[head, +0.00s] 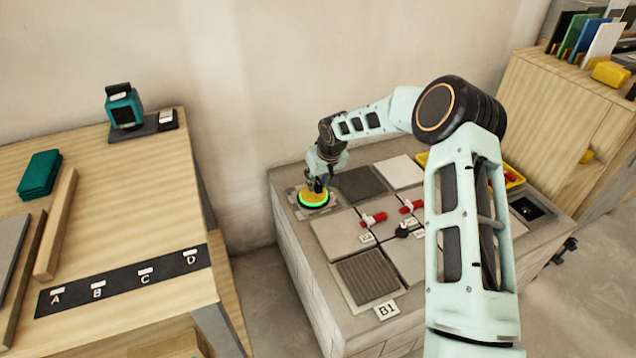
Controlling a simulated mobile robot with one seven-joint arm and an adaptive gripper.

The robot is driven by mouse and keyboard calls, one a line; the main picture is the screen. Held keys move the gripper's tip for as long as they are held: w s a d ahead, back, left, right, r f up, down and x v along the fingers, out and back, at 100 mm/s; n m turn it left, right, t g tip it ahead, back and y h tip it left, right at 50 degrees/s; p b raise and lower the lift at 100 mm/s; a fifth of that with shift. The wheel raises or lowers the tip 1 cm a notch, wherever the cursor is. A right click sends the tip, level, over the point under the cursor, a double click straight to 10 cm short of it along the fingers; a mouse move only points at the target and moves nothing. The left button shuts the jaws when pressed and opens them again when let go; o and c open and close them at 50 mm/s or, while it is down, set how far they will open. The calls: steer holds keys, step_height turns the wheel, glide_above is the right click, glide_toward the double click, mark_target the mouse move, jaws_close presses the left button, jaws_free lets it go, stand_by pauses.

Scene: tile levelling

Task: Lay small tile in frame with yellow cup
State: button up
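The yellow cup (313,192) is a round disc with a glowing green ring around its lower edge. It sits at the far left corner of the tiled block (304,268), over a grey surface whose edges show around it. My gripper (317,184) is directly above the cup, its dark fingers at the cup's top. The fingers are too small to tell whether they are shut on it. The small tile and its frame cannot be made out clearly; whatever lies under the cup is mostly hidden.
Grey, dark and pale tiles cover the block, with red clips (374,219) and a black knob (402,231) between them. A ribbed dark tile (368,277) lies near the B1 label (386,310). My arm hides part of a yellow tray (513,178). A wooden bench (130,190) stands left.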

steer(key=shift+o, duration=1.3)
steer(key=shift+r, duration=0.1)
